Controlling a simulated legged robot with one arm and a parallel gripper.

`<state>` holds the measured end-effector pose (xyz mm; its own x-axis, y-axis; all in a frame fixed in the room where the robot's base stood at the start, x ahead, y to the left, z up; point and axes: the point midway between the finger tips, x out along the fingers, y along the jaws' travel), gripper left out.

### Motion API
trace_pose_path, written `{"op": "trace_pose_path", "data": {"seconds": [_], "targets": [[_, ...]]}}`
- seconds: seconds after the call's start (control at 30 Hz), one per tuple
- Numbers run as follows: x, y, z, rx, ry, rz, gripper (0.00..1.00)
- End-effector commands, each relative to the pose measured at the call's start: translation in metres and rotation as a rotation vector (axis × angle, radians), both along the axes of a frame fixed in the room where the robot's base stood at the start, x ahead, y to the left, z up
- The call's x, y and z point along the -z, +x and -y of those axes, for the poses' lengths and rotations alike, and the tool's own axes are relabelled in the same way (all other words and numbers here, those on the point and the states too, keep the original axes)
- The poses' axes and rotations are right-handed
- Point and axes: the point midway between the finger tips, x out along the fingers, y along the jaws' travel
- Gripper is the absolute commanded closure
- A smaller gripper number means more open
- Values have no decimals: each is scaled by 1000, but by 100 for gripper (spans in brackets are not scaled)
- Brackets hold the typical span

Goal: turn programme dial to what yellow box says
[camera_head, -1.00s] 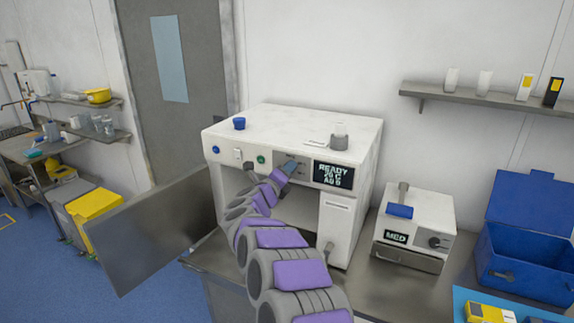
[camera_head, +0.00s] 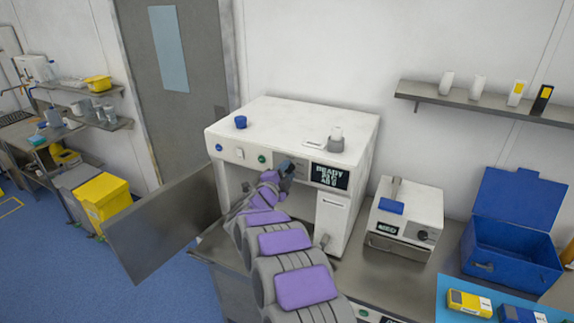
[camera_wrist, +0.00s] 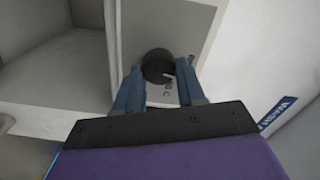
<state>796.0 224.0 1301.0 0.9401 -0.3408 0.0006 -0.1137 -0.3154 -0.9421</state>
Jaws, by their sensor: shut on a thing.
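The programme dial (camera_wrist: 157,64) is a dark round knob on the grey panel of the white machine (camera_head: 290,119). In the wrist view it sits between the two blue fingertips of my gripper (camera_wrist: 158,78), which is shut on it. Small markings show beside the dial, too blurred to read. In the head view my gripper (camera_head: 287,168) is at the machine's front panel, left of the display (camera_head: 329,176), and hides the dial. The display's top line reads READY. A yellow box (camera_head: 469,302) with a white label lies at the lower right; its writing is too small to read.
The machine's grey door (camera_head: 160,230) stands open at the left. A smaller white device (camera_head: 410,210) and an open blue crate (camera_head: 515,245) stand to the right. A blue mat (camera_head: 455,284) lies under the yellow box. A wall shelf (camera_head: 480,103) is above.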

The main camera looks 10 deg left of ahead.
Motion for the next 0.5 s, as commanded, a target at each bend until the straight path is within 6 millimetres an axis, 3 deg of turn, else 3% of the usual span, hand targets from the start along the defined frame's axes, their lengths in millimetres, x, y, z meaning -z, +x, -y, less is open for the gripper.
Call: {"op": "trace_pose_path", "data": {"seconds": [0.5], "targets": [[3,-1,-2,-5,-179,-72,92]]}}
